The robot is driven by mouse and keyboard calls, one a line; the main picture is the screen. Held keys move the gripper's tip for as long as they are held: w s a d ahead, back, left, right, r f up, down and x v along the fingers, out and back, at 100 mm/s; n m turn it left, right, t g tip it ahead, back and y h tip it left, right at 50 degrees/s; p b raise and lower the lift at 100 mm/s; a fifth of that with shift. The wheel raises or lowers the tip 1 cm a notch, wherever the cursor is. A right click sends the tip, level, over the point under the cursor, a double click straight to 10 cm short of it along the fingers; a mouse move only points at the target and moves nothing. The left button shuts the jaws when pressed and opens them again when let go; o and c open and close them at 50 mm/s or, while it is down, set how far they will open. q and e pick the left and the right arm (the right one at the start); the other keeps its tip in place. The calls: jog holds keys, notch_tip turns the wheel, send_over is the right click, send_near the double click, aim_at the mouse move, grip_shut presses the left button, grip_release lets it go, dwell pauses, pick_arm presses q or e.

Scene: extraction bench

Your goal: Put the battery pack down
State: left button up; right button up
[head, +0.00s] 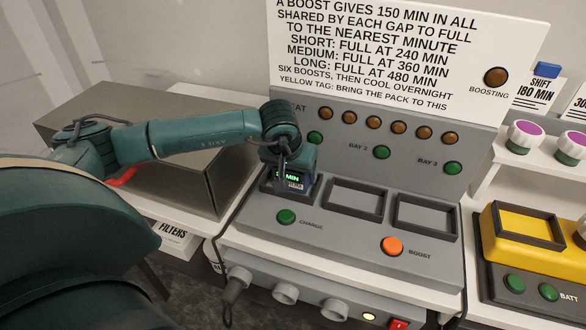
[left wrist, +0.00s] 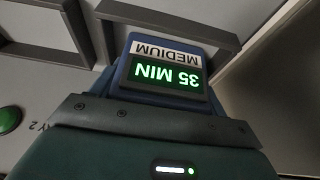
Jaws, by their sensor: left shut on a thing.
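The blue battery pack (head: 309,181) is at the leftmost bay (head: 268,184) of the grey charger in the head view. My left gripper (head: 291,160) is shut on it from above. In the left wrist view the pack (left wrist: 168,93) shows an upside-down label reading MEDIUM and a green display reading 35 MIN. Its lower end is by the dark bay frame (left wrist: 185,22); I cannot tell whether it rests on the bay floor. The middle bay (head: 354,198) and right bay (head: 425,216) are empty. My right gripper is not in view.
A sign board (head: 400,55) stands behind. A large metal box (head: 195,165) is close on the left. A yellow unit (head: 520,235) is on the right.

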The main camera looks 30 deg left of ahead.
pick_arm(q)
jog(key=shift+f, duration=0.1)
jog(key=o, duration=1.1)
jog(key=shift+c, duration=0.2)
jog(key=shift+o, duration=0.3)
jog(key=shift+r, duration=0.2)
jog(key=shift+s+r, duration=0.1)
jog(key=shift+r, duration=0.15)
jog(key=b+v, duration=0.1)
jog(key=v, duration=1)
jog(key=shift+s+r, duration=0.2)
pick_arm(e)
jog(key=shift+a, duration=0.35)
pick_arm(q)
jog(key=shift+d+f, duration=0.1)
